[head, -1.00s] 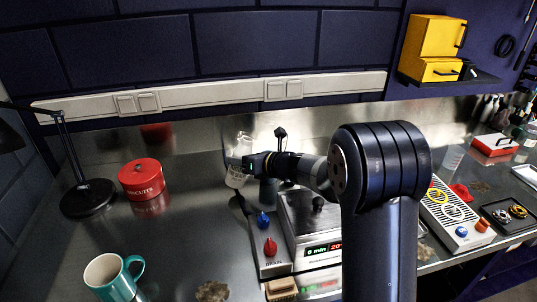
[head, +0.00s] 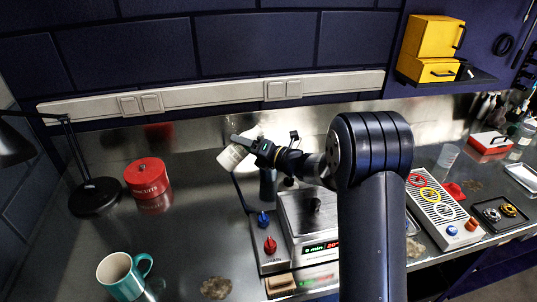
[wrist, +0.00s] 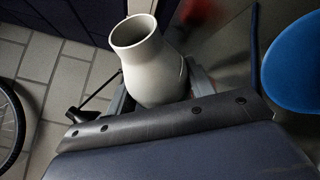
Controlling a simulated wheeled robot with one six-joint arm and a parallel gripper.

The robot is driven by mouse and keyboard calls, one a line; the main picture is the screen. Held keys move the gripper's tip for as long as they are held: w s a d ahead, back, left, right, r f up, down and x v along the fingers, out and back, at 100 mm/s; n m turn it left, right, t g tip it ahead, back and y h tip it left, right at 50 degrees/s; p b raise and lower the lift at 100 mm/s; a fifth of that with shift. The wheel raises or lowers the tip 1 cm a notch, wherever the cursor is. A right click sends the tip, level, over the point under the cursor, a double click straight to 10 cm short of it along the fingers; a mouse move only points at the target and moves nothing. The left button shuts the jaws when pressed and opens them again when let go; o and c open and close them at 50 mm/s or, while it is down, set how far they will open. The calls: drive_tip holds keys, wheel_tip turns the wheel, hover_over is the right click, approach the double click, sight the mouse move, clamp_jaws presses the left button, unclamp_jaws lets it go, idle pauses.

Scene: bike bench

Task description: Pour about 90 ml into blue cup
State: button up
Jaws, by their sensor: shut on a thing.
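My gripper (head: 252,147) is shut on a pale, whitish vessel (head: 234,157) and holds it tilted above the back of the bench. In the wrist view the vessel (wrist: 156,70) has a flared open mouth and sits between the jaws; its contents do not show. A teal-blue mug (head: 118,277) with a pale inside stands upright at the front left, well apart from my gripper. A bright blue rounded thing (wrist: 295,65) is cut off at the right edge of the wrist view; I cannot tell what it is. No stream of liquid shows.
A dark cylinder (head: 267,187) stands below my gripper. A scale (head: 311,250) with a lit display and a knobbed box (head: 268,251) lie in front. A red biscuit tin (head: 147,177) and black lamp (head: 95,197) stand left. The bench between tin and mug is clear.

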sight(245, 135)
drive_tip(key=shift+r+m, duration=0.3)
drive_tip(key=shift+r, duration=0.35)
drive_tip(key=shift+a+r+m+t+y+p, duration=0.15)
drive_tip(key=shift+r+m+t+y+p, duration=0.25)
drive_tip(key=shift+m, duration=0.5)
drive_tip(key=shift+w+d+r+m+p, duration=0.1)
drive_tip(key=shift+d+r+m+p, duration=0.2)
drive_tip(key=shift+r+m+p, duration=0.5)
drive_tip(key=shift+d+r+y, duration=0.1)
drive_tip(key=shift+r+y, duration=0.2)
drive_tip(key=shift+r, duration=0.15)
drive_tip(key=shift+w+r, duration=0.1)
drive_tip(key=shift+m+t, duration=0.3)
drive_tip(key=shift+t, duration=0.1)
drive_tip(key=shift+d+r+m+t+p, duration=0.1)
drive_tip(key=shift+r+m+t+p, duration=0.5)
drive_tip(key=shift+m, duration=0.5)
drive_tip(key=shift+w+d+r+m+t+p, duration=0.25)
drive_tip(key=shift+d+m, duration=0.15)
drive_tip(key=shift+m, duration=0.15)
drive_tip(key=shift+w+d+r+m+t+p, duration=0.2)
drive_tip(key=shift+d+m, duration=0.2)
drive_tip(key=shift+m, duration=0.15)
